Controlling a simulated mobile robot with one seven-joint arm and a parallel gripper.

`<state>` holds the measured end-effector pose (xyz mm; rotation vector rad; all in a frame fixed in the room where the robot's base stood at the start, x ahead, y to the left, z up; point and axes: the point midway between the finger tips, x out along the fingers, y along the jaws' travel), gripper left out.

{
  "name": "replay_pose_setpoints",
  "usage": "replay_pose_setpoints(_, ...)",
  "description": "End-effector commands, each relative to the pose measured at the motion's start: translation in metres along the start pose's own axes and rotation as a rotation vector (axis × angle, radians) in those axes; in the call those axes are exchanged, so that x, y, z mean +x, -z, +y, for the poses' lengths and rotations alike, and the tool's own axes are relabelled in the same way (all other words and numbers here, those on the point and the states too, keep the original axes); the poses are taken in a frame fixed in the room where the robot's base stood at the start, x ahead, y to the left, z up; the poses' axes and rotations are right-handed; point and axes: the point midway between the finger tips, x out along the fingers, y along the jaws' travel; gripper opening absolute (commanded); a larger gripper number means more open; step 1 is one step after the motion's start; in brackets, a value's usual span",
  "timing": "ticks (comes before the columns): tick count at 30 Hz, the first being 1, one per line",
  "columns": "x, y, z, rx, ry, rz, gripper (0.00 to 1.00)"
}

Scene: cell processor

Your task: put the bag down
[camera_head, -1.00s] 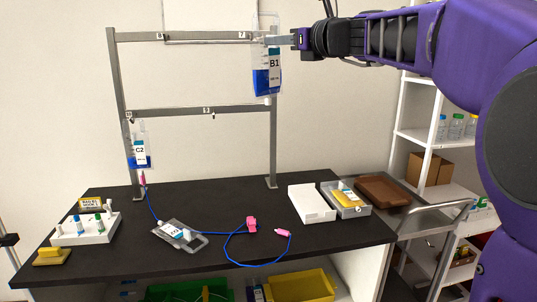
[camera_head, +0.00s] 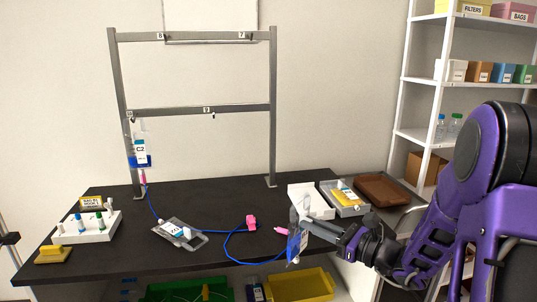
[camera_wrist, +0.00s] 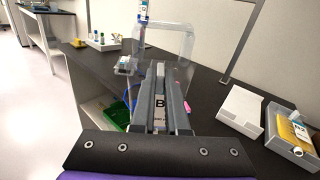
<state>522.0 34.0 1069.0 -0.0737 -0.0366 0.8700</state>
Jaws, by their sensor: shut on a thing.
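The bag B1 (camera_head: 294,243), clear with blue liquid, hangs upright from my gripper (camera_head: 307,226) at the table's front edge. In the wrist view the fingers (camera_wrist: 165,100) are shut on the bag, whose clear upper part (camera_wrist: 182,42) shows beyond them. Most of its label is hidden between the fingers there. I cannot tell whether the bag's lower end touches the black table (camera_head: 120,255). Another bag (camera_head: 180,235) lies flat on the table to the left, and bag C2 (camera_head: 139,155) hangs on the rack.
The grey rack (camera_head: 190,110) has empty upper hooks. Blue tubing (camera_head: 233,245) with a pink clamp (camera_head: 251,222) lies just left of my gripper. A tube rack (camera_head: 85,235) is far left.

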Motion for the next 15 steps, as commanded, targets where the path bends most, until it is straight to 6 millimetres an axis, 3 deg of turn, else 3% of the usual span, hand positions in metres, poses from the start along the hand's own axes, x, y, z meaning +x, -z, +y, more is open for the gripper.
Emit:
replay_pose_setpoints(1, -0.006, 0.022, 0.001, 0.012, -0.005, 0.003, 0.00)
replay_pose_setpoints(6, -0.024, 0.080, 0.008, 0.009, -0.035, -0.001, 0.00)
replay_pose_setpoints(15, -0.051, 0.167, 0.019, 0.004, -0.078, -0.006, 0.00)
